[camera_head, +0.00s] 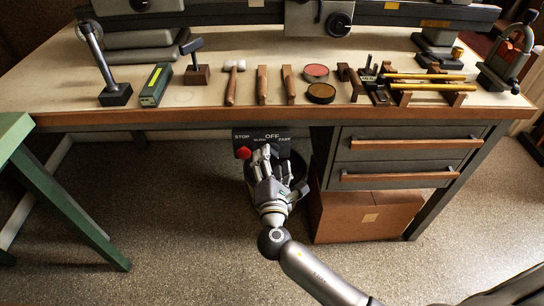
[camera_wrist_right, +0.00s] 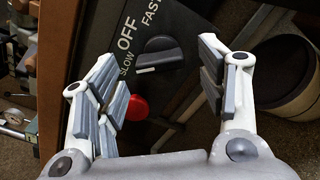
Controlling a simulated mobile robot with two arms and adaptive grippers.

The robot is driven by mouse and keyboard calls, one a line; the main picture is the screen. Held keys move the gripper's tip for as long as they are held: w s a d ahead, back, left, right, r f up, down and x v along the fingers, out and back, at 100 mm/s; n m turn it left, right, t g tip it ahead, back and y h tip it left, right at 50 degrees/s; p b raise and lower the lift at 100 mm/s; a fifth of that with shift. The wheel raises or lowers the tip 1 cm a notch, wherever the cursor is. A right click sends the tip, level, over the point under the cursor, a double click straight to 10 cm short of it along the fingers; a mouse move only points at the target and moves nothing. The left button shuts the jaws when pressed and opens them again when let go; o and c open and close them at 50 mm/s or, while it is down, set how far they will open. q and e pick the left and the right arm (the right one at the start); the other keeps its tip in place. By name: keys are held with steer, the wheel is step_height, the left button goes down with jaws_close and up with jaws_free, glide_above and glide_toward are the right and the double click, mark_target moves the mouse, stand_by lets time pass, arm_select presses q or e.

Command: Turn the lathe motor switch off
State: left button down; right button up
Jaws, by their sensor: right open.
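The switch panel (camera_head: 242,135) is a dark plate under the bench front, marked STOP, SLOW, OFF and FAST. In the right wrist view the black switch knob (camera_wrist_right: 160,50) shows between the open fingers, with a white mark on its side nearest the word SLOW. A round red button (camera_head: 243,152) sits under STOP; it also shows in the right wrist view (camera_wrist_right: 137,108), beside the left finger. My right gripper (camera_head: 266,156) is open and empty in front of the panel, and hides the knob in the head view. I cannot tell whether it touches the knob. My left gripper is out of view.
The wooden bench top (camera_head: 210,103) above carries a mallet (camera_head: 232,80), round tins (camera_head: 321,93) and brass tubes (camera_head: 430,87). A drawer unit (camera_head: 400,157) and a cardboard box (camera_head: 365,215) stand right of the panel. A green table (camera_head: 60,195) stands at left. Open floor lies between.

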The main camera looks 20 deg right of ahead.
steer(key=shift+x, duration=1.15)
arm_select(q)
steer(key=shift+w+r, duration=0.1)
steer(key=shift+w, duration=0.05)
arm_select(e)
steer(key=c, duration=1)
